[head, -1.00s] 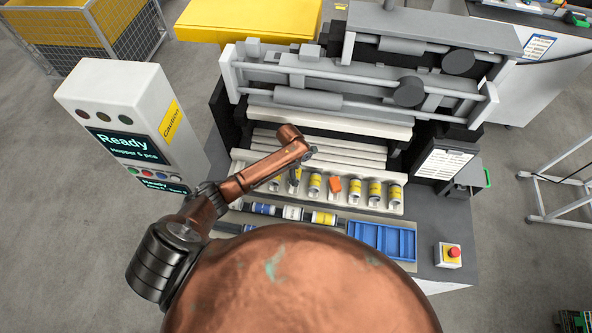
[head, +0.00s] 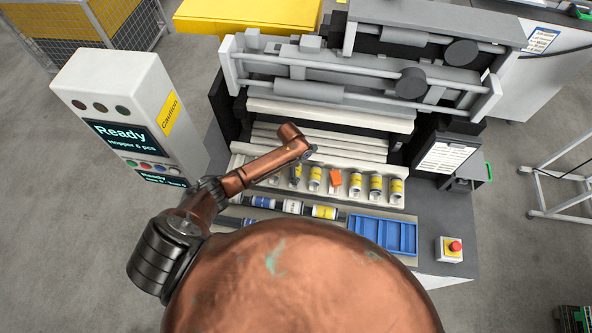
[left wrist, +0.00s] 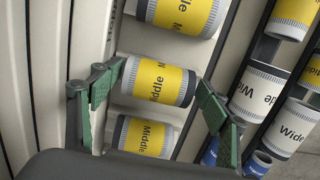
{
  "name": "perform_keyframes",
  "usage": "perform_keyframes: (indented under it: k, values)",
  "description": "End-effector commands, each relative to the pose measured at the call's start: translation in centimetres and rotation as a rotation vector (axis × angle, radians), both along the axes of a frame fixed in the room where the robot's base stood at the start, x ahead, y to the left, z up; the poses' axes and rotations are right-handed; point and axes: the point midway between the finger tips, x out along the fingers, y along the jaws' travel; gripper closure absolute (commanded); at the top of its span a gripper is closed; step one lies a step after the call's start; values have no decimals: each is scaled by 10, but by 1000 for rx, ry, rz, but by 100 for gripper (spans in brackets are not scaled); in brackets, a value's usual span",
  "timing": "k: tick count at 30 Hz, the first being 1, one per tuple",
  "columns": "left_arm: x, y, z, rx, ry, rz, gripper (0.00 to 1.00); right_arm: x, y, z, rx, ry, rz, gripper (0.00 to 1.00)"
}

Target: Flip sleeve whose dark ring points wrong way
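In the left wrist view, a yellow "Middle" sleeve (left wrist: 158,82) lies between my left gripper's (left wrist: 158,108) open fingers, one at each end. Its dark grey ring is at the right end and its light ring at the left. The neighbouring sleeves above (left wrist: 182,14) and below (left wrist: 143,137) have their light ring at the right; the lower one's dark ring is at the left. Contact between the fingers and the sleeve cannot be told. In the head view, the left gripper (head: 296,172) is small at the left part of the sleeve row. My right gripper is not in view.
More yellow sleeves (head: 376,187) and an orange piece (head: 335,181) are in the cream rack. A front rail holds blue, white (head: 292,207) and yellow sleeves. A blue divided tray (head: 382,235), a red stop button (head: 455,246) and a "Ready" panel (head: 125,135) stand around; rollers are behind.

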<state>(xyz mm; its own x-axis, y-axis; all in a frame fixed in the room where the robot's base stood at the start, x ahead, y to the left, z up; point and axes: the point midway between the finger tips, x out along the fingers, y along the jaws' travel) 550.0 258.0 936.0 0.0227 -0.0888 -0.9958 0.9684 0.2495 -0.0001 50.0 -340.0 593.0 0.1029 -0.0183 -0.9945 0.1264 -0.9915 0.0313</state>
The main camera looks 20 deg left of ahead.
Motion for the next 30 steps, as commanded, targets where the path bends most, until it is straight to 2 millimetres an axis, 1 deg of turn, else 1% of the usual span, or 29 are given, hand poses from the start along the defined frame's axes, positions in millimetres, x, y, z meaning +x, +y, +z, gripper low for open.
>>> perform_keyframes:
  k: [3,11,14,17,19,27,30]
  values:
    - [1,0,0,0,-2,0,21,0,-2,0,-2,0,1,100]
    - [0,1,0,1,-1,1,21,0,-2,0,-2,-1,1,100]
    - [1,1,3,0,-2,0,21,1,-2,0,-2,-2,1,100]
    - [1,2,14,0,-3,1,21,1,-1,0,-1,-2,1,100]
    - [1,2,26,-1,-4,0,21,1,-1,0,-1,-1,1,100]
    - [-1,7,82,-2,-5,-1,21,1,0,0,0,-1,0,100]
    - [-2,9,99,-1,-3,0,21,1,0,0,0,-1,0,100]
